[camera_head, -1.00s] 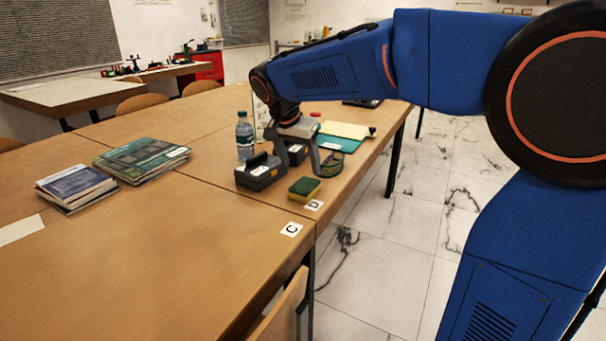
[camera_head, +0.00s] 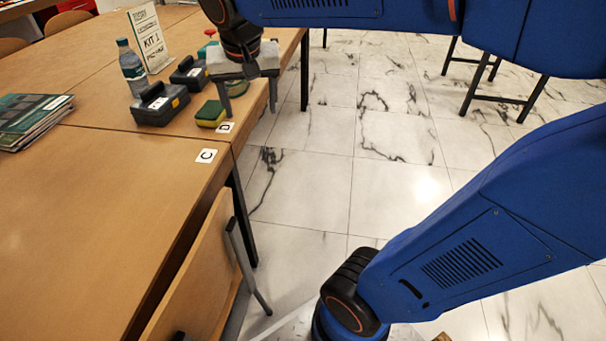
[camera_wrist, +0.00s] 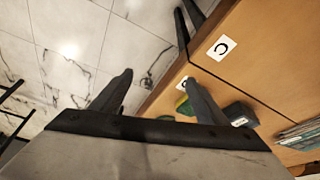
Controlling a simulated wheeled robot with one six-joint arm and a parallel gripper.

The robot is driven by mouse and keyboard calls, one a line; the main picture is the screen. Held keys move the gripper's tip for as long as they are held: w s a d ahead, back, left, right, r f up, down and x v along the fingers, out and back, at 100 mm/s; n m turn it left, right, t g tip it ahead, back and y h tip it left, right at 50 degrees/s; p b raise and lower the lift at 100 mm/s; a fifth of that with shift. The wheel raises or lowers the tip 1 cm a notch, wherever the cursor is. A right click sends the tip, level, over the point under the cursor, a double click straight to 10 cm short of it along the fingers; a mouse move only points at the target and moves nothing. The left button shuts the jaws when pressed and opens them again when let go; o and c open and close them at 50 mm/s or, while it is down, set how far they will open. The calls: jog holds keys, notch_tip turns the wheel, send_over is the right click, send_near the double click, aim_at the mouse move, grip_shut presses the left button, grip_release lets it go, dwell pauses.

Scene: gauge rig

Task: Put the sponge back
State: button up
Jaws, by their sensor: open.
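The sponge (camera_head: 211,114), yellow with a dark green top, lies on the table near its right edge, beside the D label (camera_head: 225,127). My gripper (camera_head: 248,98) is open and empty, pointing down by the table edge, to the right of the sponge in the head view. One finger overlaps the area just beside the sponge; how high it is above the table is hard to tell. In the wrist view, the sponge (camera_wrist: 183,107) is partly hidden behind the right finger of my gripper (camera_wrist: 158,78), with floor and table edge between the fingers.
A dark case (camera_head: 160,104) stands left of the sponge, another case (camera_head: 190,73) behind it. A bottle (camera_head: 132,68) and a KIT 1 sign (camera_head: 152,40) stand farther back. The C label (camera_head: 206,155) lies on bare table. A chair (camera_head: 190,275) stands at the near edge.

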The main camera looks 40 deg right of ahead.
jog(key=s+d+f+n, duration=0.1)
jog(key=s+f+n, duration=0.1)
jog(key=s+f, duration=0.3)
jog(key=s+d+f+n+t+y, duration=0.1)
jog(key=s+f, duration=0.4)
jog(key=s, duration=0.7)
jog(key=shift+d+f+n+y, duration=0.3)
jog(key=shift+d+n, duration=0.05)
jog(key=shift+n, duration=0.55)
